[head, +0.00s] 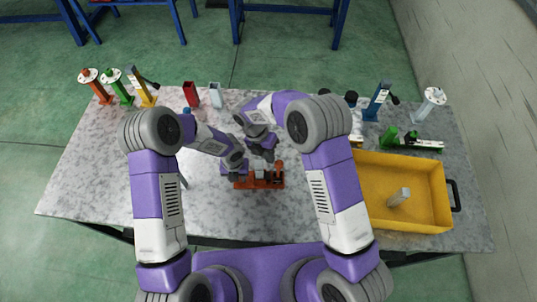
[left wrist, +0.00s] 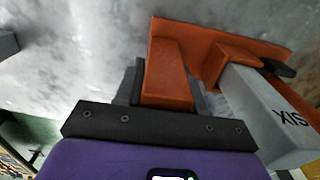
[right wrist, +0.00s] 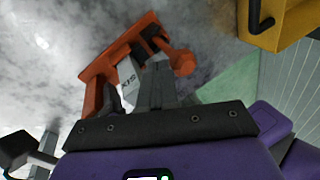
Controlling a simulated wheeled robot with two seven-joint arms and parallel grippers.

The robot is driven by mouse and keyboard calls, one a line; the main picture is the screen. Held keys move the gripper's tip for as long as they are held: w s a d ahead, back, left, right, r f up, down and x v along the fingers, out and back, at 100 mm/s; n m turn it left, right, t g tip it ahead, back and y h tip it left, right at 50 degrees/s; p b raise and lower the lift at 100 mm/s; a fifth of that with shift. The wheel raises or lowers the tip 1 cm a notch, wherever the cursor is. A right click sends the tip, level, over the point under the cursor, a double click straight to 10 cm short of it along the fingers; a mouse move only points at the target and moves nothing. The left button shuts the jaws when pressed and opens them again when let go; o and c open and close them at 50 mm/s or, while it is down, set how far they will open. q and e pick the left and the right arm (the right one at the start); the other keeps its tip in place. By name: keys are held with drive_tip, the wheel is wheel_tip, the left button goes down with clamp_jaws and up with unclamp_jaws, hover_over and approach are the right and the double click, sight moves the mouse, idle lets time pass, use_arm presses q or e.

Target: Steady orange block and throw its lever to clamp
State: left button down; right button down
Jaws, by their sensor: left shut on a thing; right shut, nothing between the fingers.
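The orange block (head: 243,184) lies on the grey table near its front middle, a low clamp with a grey lettered piece (left wrist: 265,110) set in its frame. My left gripper (head: 239,169) is shut on an upright orange part at the block's left end; the left wrist view shows this part (left wrist: 167,75) between the fingers. My right gripper (head: 268,158) is shut and empty just above and behind the block. In the right wrist view its closed fingers (right wrist: 156,82) overlap the grey piece beside a round orange knob (right wrist: 183,62); I cannot tell whether they touch.
A yellow bin (head: 365,207) with a light grey part (head: 400,197) inside stands at the right. A green clamp (head: 412,140) lies behind it. Several coloured stands (head: 119,90) are at the back left; red (head: 191,95) and white (head: 215,95) holders stand at the back. The left front table is clear.

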drive_tip(key=shift+d+r+y, duration=0.1)
drive_tip(key=shift+d+y, duration=0.3)
drive_tip(key=shift+d, duration=0.1)
drive_tip(key=s+d+f+y, duration=0.1)
drive_tip(key=d+f+y, duration=0.2)
drive_tip(key=d, duration=0.8)
drive_tip(key=shift+d+y, duration=0.2)
drive_tip(key=shift+y, duration=0.8)
drive_tip(key=shift+a+f+n, duration=0.15)
drive_tip(key=shift+n, duration=0.15)
